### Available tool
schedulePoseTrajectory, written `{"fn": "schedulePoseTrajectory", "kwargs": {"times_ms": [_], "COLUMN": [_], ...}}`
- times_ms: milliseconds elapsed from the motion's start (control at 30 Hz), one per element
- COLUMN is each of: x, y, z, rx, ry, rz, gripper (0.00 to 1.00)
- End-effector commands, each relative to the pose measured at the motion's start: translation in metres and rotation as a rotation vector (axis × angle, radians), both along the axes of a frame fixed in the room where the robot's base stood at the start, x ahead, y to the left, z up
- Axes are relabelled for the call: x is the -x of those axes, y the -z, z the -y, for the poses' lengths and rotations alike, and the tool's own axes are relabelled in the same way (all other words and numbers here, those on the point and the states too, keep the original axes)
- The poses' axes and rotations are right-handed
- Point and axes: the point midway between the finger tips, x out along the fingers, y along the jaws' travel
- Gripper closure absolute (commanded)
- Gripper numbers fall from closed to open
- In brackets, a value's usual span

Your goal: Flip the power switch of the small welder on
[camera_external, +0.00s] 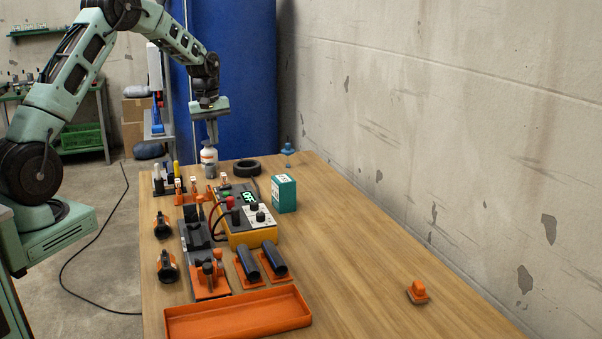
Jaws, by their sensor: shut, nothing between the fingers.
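The small welder (250,232) is a yellow and grey box with black knobs on the wooden table. Its small display glows green and seems to read OFF. Red and black leads come from its left side. The power switch itself is too small to make out for sure. My gripper (212,142) points down with its fingers together and empty. It is beyond the welder and above it in the picture, close over or in front of a white bottle (209,156); I cannot tell whether they touch.
A teal box (284,194) stands right of the welder, a black ring (247,168) behind it. The table's right side is mostly clear, beside a wall (450,130).

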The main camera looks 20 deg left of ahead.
Motion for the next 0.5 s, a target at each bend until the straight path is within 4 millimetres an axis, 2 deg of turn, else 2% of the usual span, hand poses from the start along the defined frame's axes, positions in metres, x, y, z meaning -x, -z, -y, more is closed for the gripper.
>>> {"fn": "schedulePoseTrajectory", "kwargs": {"times_ms": [500], "x": [-0.0030], "y": [0.0017], "z": [0.0044], "rx": [0.018], "ry": [0.000], "rz": [0.022], "gripper": [1.00]}}
